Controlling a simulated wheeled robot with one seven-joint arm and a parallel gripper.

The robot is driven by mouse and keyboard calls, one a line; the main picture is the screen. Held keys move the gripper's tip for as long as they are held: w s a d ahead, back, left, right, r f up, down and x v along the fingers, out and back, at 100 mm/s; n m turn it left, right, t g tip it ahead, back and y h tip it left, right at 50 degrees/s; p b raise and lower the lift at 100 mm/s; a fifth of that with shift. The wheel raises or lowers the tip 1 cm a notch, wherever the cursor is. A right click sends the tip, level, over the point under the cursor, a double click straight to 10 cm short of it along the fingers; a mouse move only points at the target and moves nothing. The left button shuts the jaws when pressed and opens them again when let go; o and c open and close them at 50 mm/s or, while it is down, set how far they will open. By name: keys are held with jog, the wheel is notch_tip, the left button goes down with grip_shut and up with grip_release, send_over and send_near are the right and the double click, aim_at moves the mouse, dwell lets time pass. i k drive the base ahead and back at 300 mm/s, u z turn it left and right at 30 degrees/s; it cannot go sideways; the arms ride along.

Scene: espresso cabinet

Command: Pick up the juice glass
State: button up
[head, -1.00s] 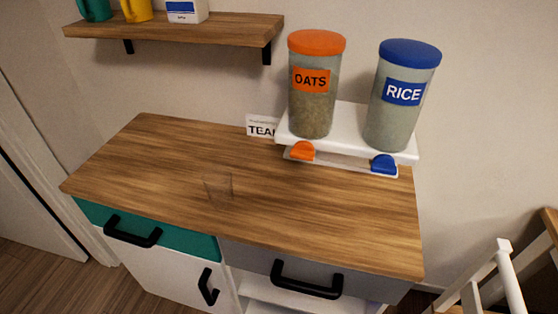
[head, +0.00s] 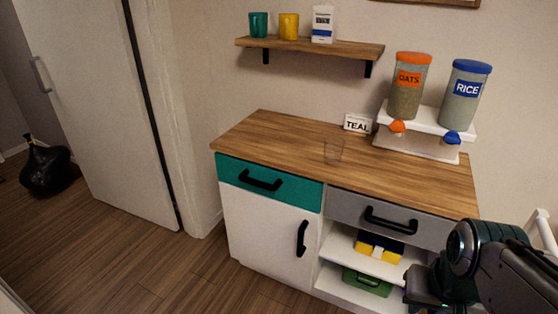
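My gripper (head: 428,290) shows in part at the lower right of the head view, dark, in front of the cabinet's right side.
A shelf (head: 310,47) hangs above with two cups and a carton. Drawer handles (head: 260,181) stick out in front. Open floor lies left.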

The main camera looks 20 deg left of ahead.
aim_at(333, 152)
jog(key=u, duration=0.1)
jog(key=i, duration=0.95)
jog(key=u, duration=0.45)
jog(key=k, duration=0.45)
jog(key=u, duration=0.75)
jog(key=i, duration=0.95)
jog(key=z, duration=0.5)
